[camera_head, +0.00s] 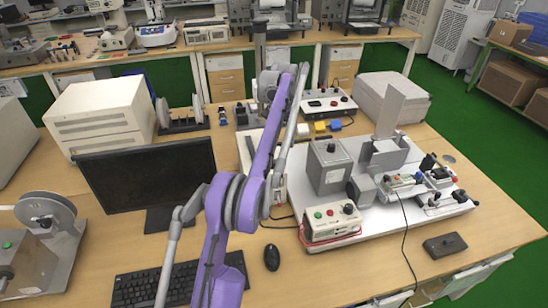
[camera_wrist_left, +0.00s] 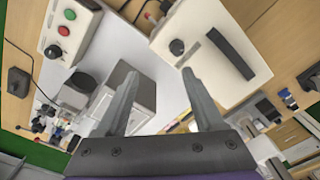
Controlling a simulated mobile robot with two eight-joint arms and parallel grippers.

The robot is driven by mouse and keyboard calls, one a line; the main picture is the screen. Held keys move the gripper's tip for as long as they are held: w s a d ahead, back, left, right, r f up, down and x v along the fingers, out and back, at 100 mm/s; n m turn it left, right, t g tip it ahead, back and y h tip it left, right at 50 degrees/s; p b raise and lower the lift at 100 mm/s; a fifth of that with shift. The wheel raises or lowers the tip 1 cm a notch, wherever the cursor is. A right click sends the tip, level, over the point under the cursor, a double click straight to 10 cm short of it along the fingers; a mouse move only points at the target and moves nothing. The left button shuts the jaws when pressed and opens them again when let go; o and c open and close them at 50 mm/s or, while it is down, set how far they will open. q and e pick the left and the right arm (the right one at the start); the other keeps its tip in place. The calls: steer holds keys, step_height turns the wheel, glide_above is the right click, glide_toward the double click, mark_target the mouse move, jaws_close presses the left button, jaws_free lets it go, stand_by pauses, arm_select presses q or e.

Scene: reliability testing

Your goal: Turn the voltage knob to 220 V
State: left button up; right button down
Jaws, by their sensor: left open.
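In the left wrist view, a black round knob (camera_wrist_left: 177,47) sits on a white box (camera_wrist_left: 215,75) that has a long black handle (camera_wrist_left: 230,54). My left gripper (camera_wrist_left: 160,74) is open and empty. Its fingertips appear just short of this knob in the picture, and I see no contact. Another black knob (camera_wrist_left: 52,51) is on a white control box (camera_wrist_left: 76,12) with red and green buttons. That control box is at front centre in the head view (camera_head: 330,228). No voltage marking is readable. In the head view my left arm hides most of the handled box.
A grey metal box (camera_head: 329,168) and a machine on a white base plate (camera_head: 400,213) stand right of my arm. A monitor (camera_head: 147,175), keyboard (camera_head: 165,286) and mouse (camera_head: 272,257) are at left and front. A dark block (camera_head: 445,245) lies near the right edge.

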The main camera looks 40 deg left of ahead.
mark_target(274, 162)
arm_select(q)
steer(key=shift+g, duration=0.3)
steer(key=a+f+b, duration=0.1)
steer(key=f, duration=0.3)
steer(key=a+f, duration=0.1)
steer(key=f, duration=0.2)
steer(key=a+f+b, duration=0.1)
steer(key=a+f, duration=0.1)
steer(key=f, duration=0.2)
steer(key=shift+f+b, duration=0.3)
steer(key=shift+w+f, duration=0.15)
steer(key=shift+f, duration=0.3)
arm_select(e)
steer(key=f, duration=0.1)
steer(key=s+f, duration=0.2)
steer(key=shift+f, duration=0.4)
arm_select(q)
jaws_close()
